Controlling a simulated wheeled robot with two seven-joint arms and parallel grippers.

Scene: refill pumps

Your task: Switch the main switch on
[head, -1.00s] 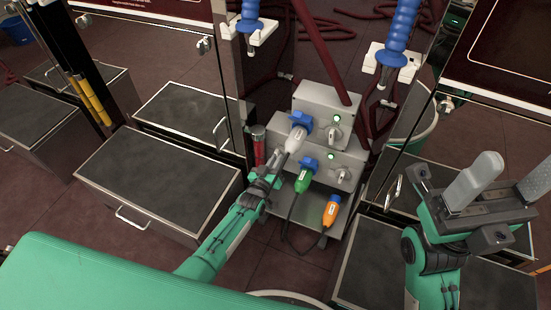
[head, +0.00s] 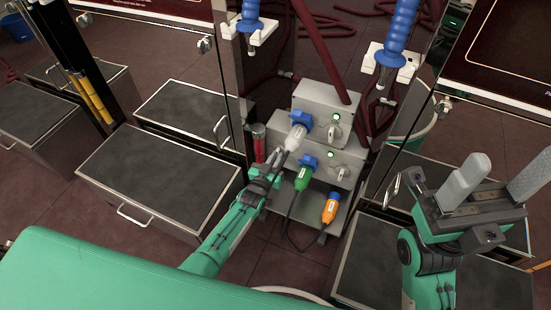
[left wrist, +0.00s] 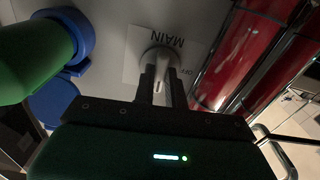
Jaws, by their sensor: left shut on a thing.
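The main switch (left wrist: 159,58) is a grey handle on a pale plate marked MAIN, upside down in the left wrist view. My left gripper (left wrist: 164,76) is shut on this handle, one dark finger on each side. The handle looks tilted there. In the head view my left gripper (head: 279,158) reaches the left part of the lower grey box (head: 345,163) and hides the switch. My right gripper (head: 498,180) is open and empty at the right, its two grey fingers wide apart.
An orange plug (head: 330,208) is lower down. Knobs and green lamps are on the boxes. A red cylinder (head: 258,142) stands close on the left.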

